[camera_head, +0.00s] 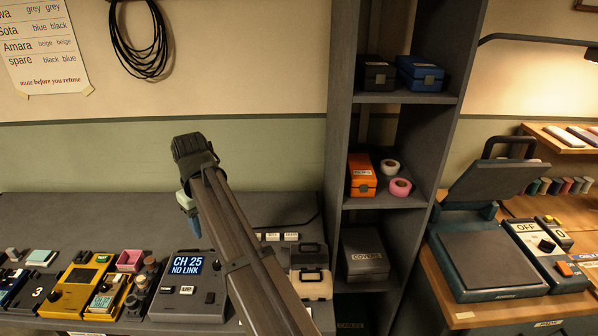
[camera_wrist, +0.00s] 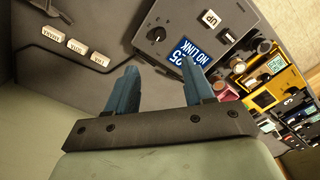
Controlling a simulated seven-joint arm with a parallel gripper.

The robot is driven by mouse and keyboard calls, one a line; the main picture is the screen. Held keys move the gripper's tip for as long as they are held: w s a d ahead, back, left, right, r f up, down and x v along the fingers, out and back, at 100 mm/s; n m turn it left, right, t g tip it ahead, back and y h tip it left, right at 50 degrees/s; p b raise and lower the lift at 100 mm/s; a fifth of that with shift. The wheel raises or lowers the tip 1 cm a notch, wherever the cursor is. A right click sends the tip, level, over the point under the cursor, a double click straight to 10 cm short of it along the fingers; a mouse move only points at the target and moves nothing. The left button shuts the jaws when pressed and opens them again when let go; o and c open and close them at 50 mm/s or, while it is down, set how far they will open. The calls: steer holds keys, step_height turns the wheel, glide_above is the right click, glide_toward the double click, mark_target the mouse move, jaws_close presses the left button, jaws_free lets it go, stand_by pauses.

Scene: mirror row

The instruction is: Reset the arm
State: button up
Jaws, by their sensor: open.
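My gripper shows in the wrist view (camera_wrist: 158,85), its two blue fingers apart with nothing between them. In the head view my arm reaches up from the bottom middle, and my gripper (camera_head: 188,212) hangs above the grey bench, left of the shelf tower. The fingers are small there and partly hidden by the wrist. A grey unit (camera_head: 178,291) with a screen reading "CH 25 NO LINK" sits on the bench below and left of the gripper. It also shows beyond the fingers in the wrist view (camera_wrist: 157,33), apart from them.
A yellow device (camera_head: 72,290) and several small boxes crowd the bench's left. A shelf tower (camera_head: 340,150) with cases and tape rolls stands right of my arm. A heat press (camera_head: 490,262) is on the right-hand wooden table. The air above the bench's left is clear.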

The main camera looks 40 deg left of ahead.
steer(key=w+d+f+m+t+y, duration=0.1)
steer(key=w+d+f+m+y, duration=0.2)
steer(key=w+d, duration=0.8)
steer(key=w+d+f+m+t+y, duration=0.15)
steer(key=w+d+m, duration=0.25)
steer(key=w+d, duration=0.75)
steer(key=w+d+f+m+g+h, duration=0.15)
steer(key=w+d+f, duration=0.25)
steer(key=d+f, duration=0.5)
steer(key=w+d+f+m+h, duration=0.25)
steer(key=d+f, duration=0.25)
steer(key=f, duration=0.7)
steer(key=s+d+f+m+g+h, duration=0.1)
steer(key=s+d+f+g, duration=0.15)
steer(key=d+f, duration=0.9)
steer(key=s+d+f+m+g+h, duration=0.15)
steer(key=s+d+f, duration=0.25)
steer(key=d+f, duration=0.75)
steer(key=s+d+f+m+g, duration=0.1)
steer(key=s+d+f, duration=0.2)
steer(key=s+d, duration=0.2)
steer(key=s+d+f+m+g+y, duration=0.1)
steer(key=s+d+f+m, duration=0.1)
steer(key=s+d, duration=0.4)
steer(key=s+d+f+m+g+y, duration=0.1)
steer(key=s+d+f, duration=0.3)
steer(key=s, duration=0.7)
steer(key=shift+d+f+m+g, duration=0.35)
steer(key=shift+d+g, duration=0.05)
steer(key=shift+d, duration=0.6)
